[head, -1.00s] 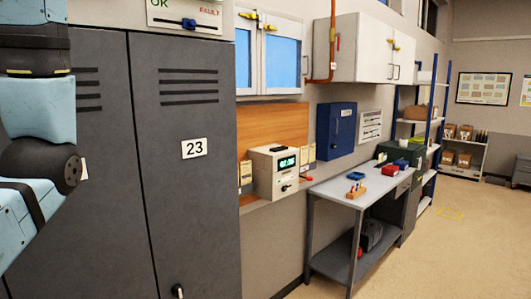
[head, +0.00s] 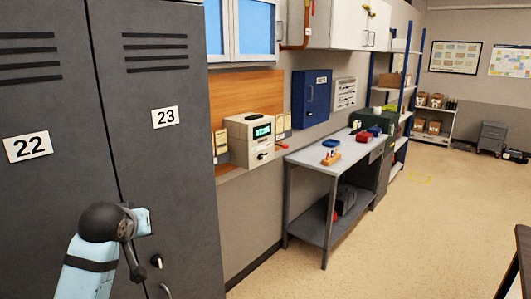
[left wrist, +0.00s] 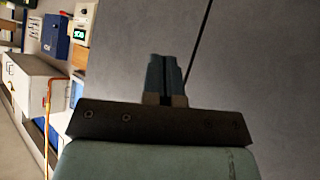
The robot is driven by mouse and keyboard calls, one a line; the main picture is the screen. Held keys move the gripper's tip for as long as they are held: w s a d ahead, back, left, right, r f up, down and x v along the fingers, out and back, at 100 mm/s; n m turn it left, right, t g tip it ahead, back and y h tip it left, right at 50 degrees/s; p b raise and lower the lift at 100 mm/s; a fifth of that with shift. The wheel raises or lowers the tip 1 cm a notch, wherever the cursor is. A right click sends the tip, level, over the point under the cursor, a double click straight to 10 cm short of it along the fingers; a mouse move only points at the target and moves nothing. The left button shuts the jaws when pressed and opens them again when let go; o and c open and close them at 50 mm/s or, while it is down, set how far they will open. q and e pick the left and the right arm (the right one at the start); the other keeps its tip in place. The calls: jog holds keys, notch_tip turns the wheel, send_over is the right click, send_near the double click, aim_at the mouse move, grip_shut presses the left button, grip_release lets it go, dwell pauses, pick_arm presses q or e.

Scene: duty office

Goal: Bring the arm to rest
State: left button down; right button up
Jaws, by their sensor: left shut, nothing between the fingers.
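My left arm shows at the lower left of the head view, a light blue link with a dark joint in front of the grey lockers (head: 165,170). I cannot make out its gripper there. In the left wrist view my left gripper (left wrist: 166,62) is shut and empty, its two fingers together. Behind the fingers is a plain grey locker surface (left wrist: 255,60) with a dark door seam. The gap between the fingers and that surface cannot be judged. My right arm and gripper are not in view.
Locker doors 22 and 23 are closed, with a handle (head: 156,261) low on door 23. A grey workbench (head: 308,160) stands along the wall, right of a boxy device with a green display (head: 249,139). Open floor (head: 400,225) lies right. A dark table edge (head: 522,255) shows lower right.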

pick_arm(q)
jog(key=s+d+f+m+g, duration=0.2)
jog(key=s+f+m+g, duration=0.1)
jog(key=s+f, duration=1.3)
jog(key=s+f+m+g+h, duration=0.15)
jog(key=s+f, duration=0.25)
jog(key=s, duration=0.7)
jog(key=s+f+m+g, duration=0.15)
jog(key=s+f, duration=0.25)
jog(key=s, duration=0.6)
jog(key=w+d+f+t+h, duration=0.1)
jog(key=w+d+f+t, duration=0.2)
jog(key=f, duration=0.4)
jog(key=w+d+f+t+h, duration=0.1)
jog(key=w+d+f+t, duration=0.1)
jog(key=f, duration=0.5)
jog(key=shift+w+d+t, duration=0.4)
jog(key=shift+d+t, duration=0.45)
jog(key=shift+t, duration=0.05)
